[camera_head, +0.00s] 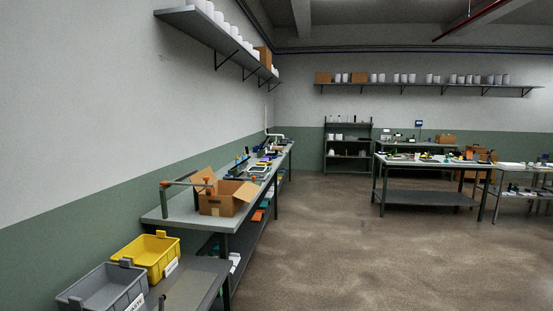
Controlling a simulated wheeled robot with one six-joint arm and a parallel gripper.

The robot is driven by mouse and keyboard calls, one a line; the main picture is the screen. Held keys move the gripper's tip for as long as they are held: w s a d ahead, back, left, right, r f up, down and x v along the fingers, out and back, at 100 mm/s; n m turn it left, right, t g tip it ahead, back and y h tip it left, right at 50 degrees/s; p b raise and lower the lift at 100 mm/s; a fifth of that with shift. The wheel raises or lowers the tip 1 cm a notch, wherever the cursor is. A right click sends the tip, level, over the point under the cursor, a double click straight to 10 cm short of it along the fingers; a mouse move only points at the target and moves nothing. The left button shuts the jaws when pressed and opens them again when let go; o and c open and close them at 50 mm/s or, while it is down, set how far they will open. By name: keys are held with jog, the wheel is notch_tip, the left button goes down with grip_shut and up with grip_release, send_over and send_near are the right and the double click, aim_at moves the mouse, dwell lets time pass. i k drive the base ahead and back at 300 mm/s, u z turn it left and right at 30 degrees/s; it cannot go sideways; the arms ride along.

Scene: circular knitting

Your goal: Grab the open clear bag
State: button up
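I cannot make out an open clear bag in this view. Small items lie crowded on the far part of the long left bench (185,209) and on the table at the right (425,161), too small to tell one from another. My gripper is not in view.
An open cardboard box (228,203) stands on the left bench. A yellow bin (160,252) and a grey bin (98,288) stand nearer, on a lower surface. A dark shelf rack (348,146) stands at the back. The concrete floor (330,240) in the middle is clear.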

aim_at(258, 170)
jog(key=z, duration=0.7)
jog(key=k, duration=0.9)
jog(key=z, duration=2.1)
jog(key=i, duration=0.2)
jog(key=u, duration=1.2)
jog(key=i, duration=2.6)
jog(key=u, duration=0.55)
jog(key=i, duration=2.4)
jog(key=u, duration=0.6)
jog(key=i, duration=2.25)
jog(key=u, duration=1.25)
jog(key=i, duration=1.4)
jog(key=u, duration=2.2)
jog(key=i, duration=1.85)
jog(key=u, duration=0.7)
